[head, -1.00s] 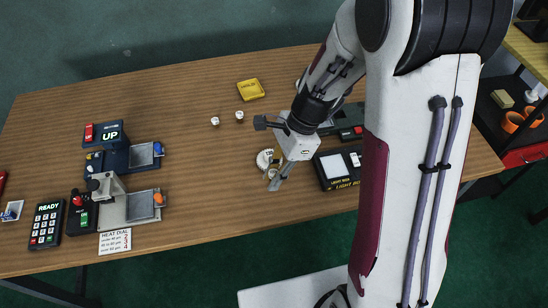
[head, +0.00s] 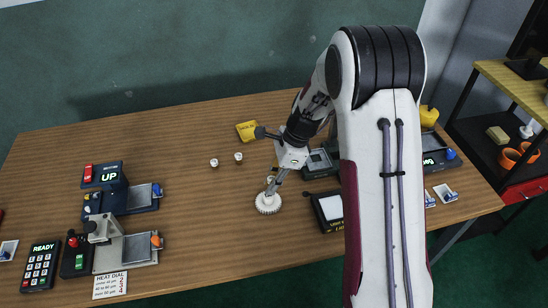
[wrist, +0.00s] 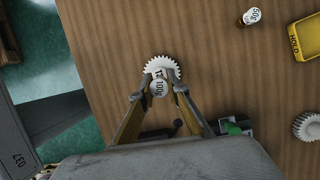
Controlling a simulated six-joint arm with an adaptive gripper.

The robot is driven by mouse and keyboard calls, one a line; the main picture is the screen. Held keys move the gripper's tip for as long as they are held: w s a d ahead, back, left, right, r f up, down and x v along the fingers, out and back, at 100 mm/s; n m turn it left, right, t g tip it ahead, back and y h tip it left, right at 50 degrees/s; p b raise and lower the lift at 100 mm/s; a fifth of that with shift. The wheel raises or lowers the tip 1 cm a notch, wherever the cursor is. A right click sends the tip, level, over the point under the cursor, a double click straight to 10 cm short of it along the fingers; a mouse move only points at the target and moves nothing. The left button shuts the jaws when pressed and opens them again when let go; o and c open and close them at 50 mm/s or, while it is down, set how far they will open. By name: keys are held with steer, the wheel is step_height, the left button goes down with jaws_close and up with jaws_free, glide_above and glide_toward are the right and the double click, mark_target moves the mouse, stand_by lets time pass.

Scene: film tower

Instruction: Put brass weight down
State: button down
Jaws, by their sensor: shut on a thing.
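My gripper (wrist: 158,82) is shut on the brass weight (wrist: 158,91), which has a white top marked 100g. The weight is between the two fingertips, over or against a white toothed disc (wrist: 161,65). I cannot tell whether it touches the disc. In the head view my gripper (head: 271,188) points down at the back edge of the same white disc (head: 268,204); the weight is mostly hidden there. A second weight (wrist: 250,17), marked 50g, stands apart. Two small white-topped weights (head: 214,163) and (head: 238,157) stand farther back left in the head view.
A yellow HOLD tray (head: 247,131) lies behind the small weights. A light box (head: 331,209) is right of the disc. Dark devices and a READY keypad (head: 41,266) stand at the left. The wooden table (head: 200,220) is bare between them.

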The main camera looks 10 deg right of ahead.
steer(key=w+d+m+t, duration=0.2)
steer(key=w+d+m, duration=0.15)
steer(key=w, duration=0.75)
step_height(320, 180, up, 4)
steer(key=m+t+h, duration=0.1)
steer(key=m+h, duration=0.1)
steer(key=m, duration=0.5)
glide_above(272, 155)
steer(key=s, duration=0.1)
steer(key=shift+s+d+r, duration=0.1)
steer(key=shift+d+r, duration=0.05)
steer(key=shift+d, duration=0.05)
steer(key=shift+m, duration=0.25)
steer(key=shift+f, duration=3.15)
steer(key=shift+f, duration=0.15)
steer(key=shift+f, duration=1.75)
steer(key=shift+f, duration=0.1)
